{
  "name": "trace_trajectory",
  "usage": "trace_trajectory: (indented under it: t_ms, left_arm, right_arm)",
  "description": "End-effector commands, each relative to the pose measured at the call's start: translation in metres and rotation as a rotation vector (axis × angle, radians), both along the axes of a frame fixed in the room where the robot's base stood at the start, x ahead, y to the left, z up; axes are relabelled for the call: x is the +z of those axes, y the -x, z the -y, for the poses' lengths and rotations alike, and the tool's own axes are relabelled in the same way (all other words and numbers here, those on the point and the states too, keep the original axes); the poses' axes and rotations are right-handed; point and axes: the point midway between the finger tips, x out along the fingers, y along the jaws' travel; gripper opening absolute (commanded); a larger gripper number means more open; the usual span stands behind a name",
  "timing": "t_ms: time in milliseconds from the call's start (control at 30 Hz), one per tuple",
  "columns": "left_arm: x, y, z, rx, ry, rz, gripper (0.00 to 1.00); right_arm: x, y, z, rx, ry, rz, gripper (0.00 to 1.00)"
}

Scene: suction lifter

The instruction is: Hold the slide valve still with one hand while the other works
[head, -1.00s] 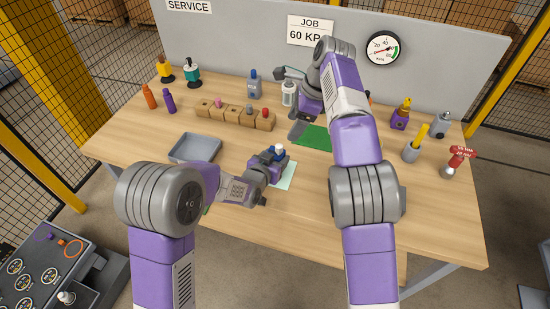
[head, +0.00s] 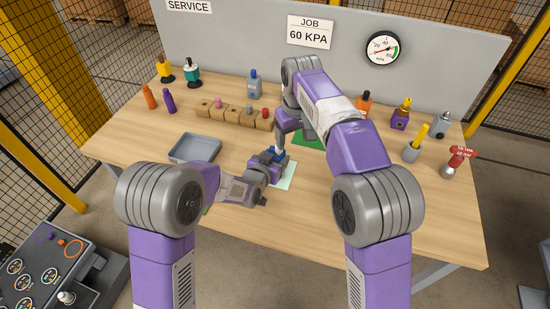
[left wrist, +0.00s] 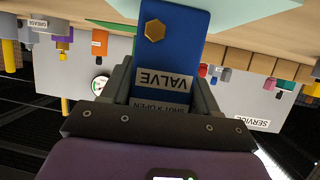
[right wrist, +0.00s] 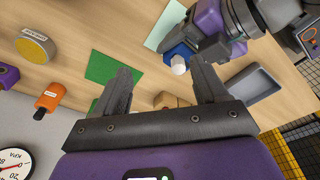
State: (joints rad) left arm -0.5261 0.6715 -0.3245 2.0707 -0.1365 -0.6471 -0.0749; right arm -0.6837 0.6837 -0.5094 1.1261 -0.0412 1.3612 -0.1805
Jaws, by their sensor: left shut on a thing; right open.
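The slide valve (left wrist: 172,45) is a blue block with a brass hex fitting and labels reading VALVE and SHUT/OPEN, seen in the left wrist view. My left gripper (head: 272,163) is shut on it above the pale mat (head: 287,176). In the right wrist view the blue valve (right wrist: 180,52) has a white knob or cap (right wrist: 178,66) on it. My right gripper (right wrist: 160,88) is open and empty, pointing toward the valve from close by.
A wooden block with several coloured pegs (head: 233,115) and a grey tray (head: 195,148) lie to the left. A green mat (head: 307,141) lies behind the valve. The front right of the table is clear.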

Motion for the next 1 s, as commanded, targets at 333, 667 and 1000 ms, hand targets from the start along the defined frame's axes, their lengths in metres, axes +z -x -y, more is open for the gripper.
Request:
trace_trajectory:
  t_ms: [333, 667, 1000]
  left_arm:
    - [0.001, 0.000, 0.000, 0.000, 0.001, 0.002, 0.24]
    - [0.001, 0.000, 0.000, 0.000, 0.001, 0.002, 0.24]
    - [0.001, 0.000, 0.000, 0.000, 0.001, 0.002, 0.24]
  right_arm:
    - [0.001, 0.006, -0.012, 0.800, 0.229, 0.062, 0.72]
    - [0.007, 0.011, -0.030, 1.576, 0.497, 0.067, 0.72]
    - [0.017, 0.015, -0.048, 2.168, 0.744, 0.020, 0.72]
